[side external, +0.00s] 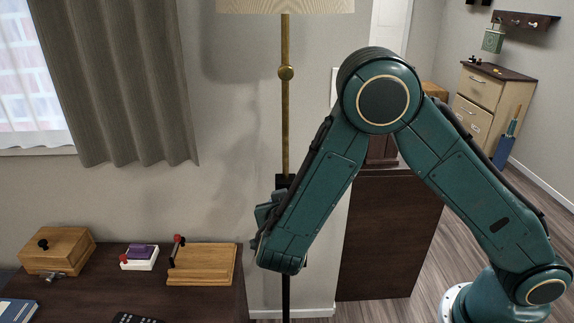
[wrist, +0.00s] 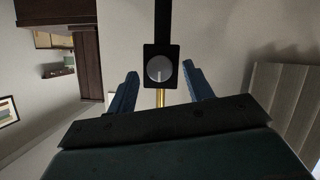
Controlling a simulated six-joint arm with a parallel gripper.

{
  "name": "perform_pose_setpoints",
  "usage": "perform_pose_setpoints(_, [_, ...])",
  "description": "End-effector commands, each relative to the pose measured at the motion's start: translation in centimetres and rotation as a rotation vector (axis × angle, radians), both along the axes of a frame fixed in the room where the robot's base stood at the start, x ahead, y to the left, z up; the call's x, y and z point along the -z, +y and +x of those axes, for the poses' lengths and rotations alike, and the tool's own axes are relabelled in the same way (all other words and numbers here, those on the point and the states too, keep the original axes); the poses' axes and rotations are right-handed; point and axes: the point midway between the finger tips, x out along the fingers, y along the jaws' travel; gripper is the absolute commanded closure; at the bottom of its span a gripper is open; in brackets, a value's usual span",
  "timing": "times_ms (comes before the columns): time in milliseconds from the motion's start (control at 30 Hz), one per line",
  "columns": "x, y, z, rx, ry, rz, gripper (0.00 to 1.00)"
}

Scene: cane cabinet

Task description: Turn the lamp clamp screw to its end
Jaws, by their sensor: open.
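The lamp is a tall brass pole (side external: 285,120) with a pale shade (side external: 285,6) at the top and a black lower pole. In the wrist view a black clamp block (wrist: 160,52) sits on the pole. On its face is a round grey clamp screw (wrist: 159,68) with a light mark near its lower edge. My gripper (wrist: 160,82) is open, with its two blue fingers on either side of the pole and the screw between their tips in the picture. I cannot tell how far the tips are from the screw. In the side view my arm mostly hides the clamp and gripper.
A dark low table (side external: 205,300) at the left holds a wooden box (side external: 57,250), a white-and-purple item (side external: 139,257), a wooden board (side external: 203,265) with a red-knobbed lever (side external: 177,250), and a remote (side external: 137,319). A dark cabinet (side external: 385,235) stands right of the lamp.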

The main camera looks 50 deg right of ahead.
Motion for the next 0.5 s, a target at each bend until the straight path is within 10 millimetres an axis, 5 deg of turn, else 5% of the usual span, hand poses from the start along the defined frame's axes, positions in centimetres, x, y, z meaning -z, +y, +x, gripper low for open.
perform_pose_setpoints(500, [-2.8,5.1,-4.4,-0.005,-0.001,0.002,0.49])
